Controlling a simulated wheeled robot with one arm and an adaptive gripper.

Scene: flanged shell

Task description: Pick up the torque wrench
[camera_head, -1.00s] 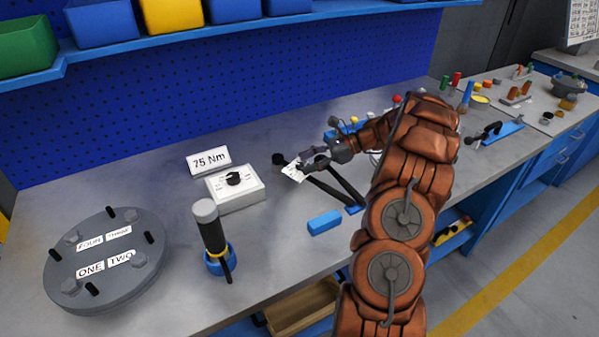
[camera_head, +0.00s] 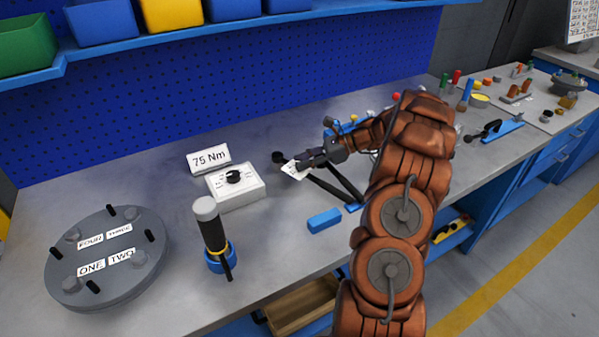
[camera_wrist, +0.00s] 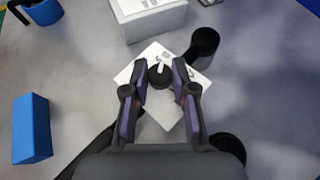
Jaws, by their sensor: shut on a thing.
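The torque wrench appears to be the long black bar (camera_head: 328,188) lying on the bench, with a black round end (camera_head: 278,157) at its left. A white plate (camera_head: 295,170) sits over it, and in the wrist view this white plate (camera_wrist: 150,57) bears a black knob (camera_wrist: 160,77). My gripper (camera_head: 303,165) is shut at the plate. In the wrist view my gripper's fingers (camera_wrist: 160,92) stand on both sides of the knob. The black bar (camera_wrist: 98,150) passes under the fingers, which partly hide it. No gap under the wrench can be made out.
A white dial box (camera_head: 236,190) with a "75 Nm" sign (camera_head: 209,159) stands to the left. A black-handled tool (camera_head: 211,232) stands in a blue holder. A blue block (camera_head: 324,221) lies in front. A grey flange (camera_head: 105,255) is at far left.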

